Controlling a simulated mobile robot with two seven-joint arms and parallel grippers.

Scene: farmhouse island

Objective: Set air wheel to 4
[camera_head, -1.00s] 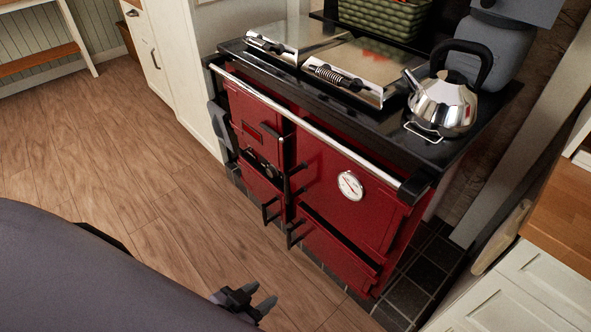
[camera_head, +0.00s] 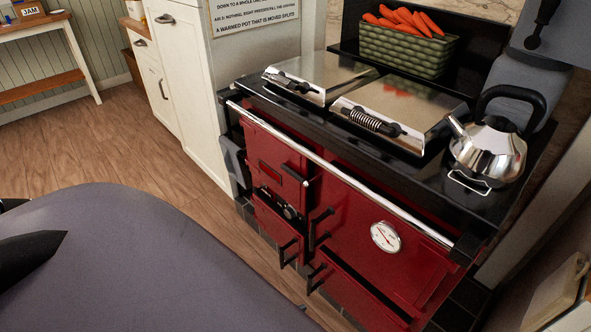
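The red range cooker (camera_head: 352,215) stands right of centre. On its left front, below a small upper door, is a dark strip with a small round black wheel (camera_head: 290,212), most likely the air wheel. Its markings are too small to read, so its setting cannot be told. Nothing touches the wheel. A dark pointed shape at the lower left edge may be part of my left gripper (camera_head: 35,256); its opening cannot be told, and it is well away from the cooker. My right gripper is not in view.
A round white gauge (camera_head: 385,237) sits on the right oven door. Black door handles (camera_head: 319,229) stick out close to the wheel, and a chrome rail (camera_head: 340,174) runs above. A steel kettle (camera_head: 488,155) stands on top. Floor (camera_head: 120,150) is free left of the cooker.

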